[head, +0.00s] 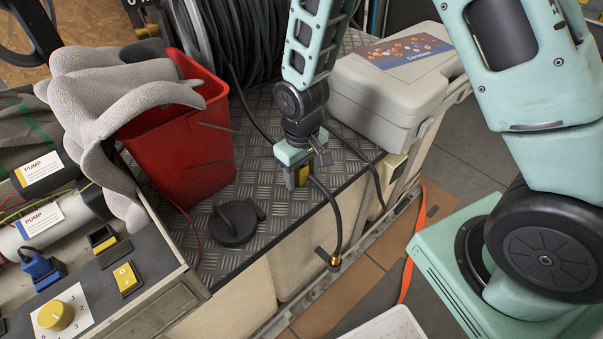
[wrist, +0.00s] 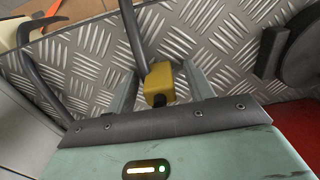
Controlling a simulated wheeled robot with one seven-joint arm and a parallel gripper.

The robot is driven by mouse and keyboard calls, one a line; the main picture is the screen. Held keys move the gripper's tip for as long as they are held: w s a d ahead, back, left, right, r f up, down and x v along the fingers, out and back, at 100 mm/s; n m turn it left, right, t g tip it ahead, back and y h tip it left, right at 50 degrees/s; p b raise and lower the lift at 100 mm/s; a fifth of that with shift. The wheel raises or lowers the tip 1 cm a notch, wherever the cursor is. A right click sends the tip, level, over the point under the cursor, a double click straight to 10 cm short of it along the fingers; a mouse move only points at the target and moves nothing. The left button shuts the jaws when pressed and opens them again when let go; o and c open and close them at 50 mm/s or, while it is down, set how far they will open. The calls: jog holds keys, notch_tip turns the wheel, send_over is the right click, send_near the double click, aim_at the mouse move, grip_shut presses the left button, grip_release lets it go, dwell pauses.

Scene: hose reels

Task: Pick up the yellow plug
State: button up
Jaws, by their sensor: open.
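The yellow plug (wrist: 158,82) sits between the two fingers of my gripper (wrist: 163,76) in the wrist view, with a gap to each finger. A dark hose runs from it toward the top of that view. In the head view my gripper (head: 297,178) points down at the edge of the tread-plate top, and the yellow plug (head: 302,176) shows partly beside its fingers. The gripper is open.
A black hose hangs over the edge to a brass-yellow end (head: 327,257). A red bin (head: 195,150) with grey gloves and a black round lid (head: 235,222) stand left. A grey case (head: 385,95) stands close on the right. Bare tread plate (head: 255,130) lies between.

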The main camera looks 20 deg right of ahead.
jog(key=c, duration=1.1)
jog(key=shift+r, duration=0.15)
